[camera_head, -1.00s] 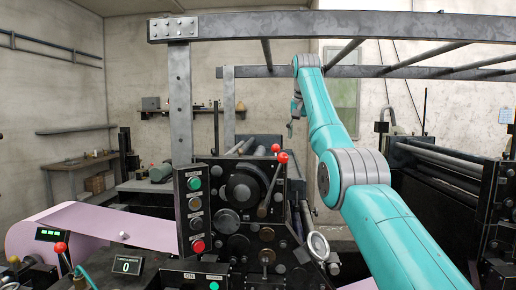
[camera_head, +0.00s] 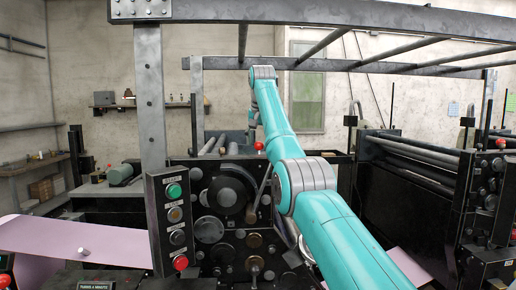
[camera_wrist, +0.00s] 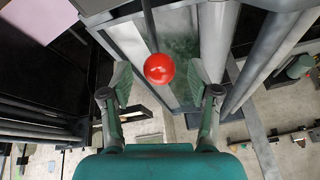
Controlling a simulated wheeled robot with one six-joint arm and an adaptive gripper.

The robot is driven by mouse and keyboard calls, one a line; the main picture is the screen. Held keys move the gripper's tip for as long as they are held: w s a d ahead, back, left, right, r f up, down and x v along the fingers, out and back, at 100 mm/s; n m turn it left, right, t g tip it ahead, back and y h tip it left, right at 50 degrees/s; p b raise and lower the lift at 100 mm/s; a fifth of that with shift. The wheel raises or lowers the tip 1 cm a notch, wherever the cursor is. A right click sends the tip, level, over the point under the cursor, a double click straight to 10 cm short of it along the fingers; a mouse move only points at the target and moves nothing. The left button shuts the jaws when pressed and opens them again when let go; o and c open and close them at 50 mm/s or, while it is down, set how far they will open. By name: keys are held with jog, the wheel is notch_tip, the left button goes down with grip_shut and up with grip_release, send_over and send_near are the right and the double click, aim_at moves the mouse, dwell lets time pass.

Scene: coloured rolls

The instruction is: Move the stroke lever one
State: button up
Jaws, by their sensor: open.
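In the wrist view a red ball knob (camera_wrist: 159,68) on a thin dark rod (camera_wrist: 150,25) appears between the fingertips of my gripper (camera_wrist: 159,80). The fingers are apart and I see no contact with the knob. In the head view a lever rod (camera_head: 264,187) rises on the black machine (camera_head: 208,212), its top hidden behind my arm. A red knob (camera_head: 259,146) shows just behind the machine's top. My gripper (camera_head: 252,120) is only partly visible in the head view, small and above that knob.
A control panel (camera_head: 170,225) with coloured buttons stands left of the lever rod. A steel post (camera_head: 151,100) and overhead beam (camera_head: 340,18) frame the machine. Rollers (camera_head: 410,150) stand at the right. Pink web (camera_head: 75,240) runs at lower left.

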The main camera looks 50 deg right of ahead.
jog(key=shift+x, duration=1.4)
grip_shut()
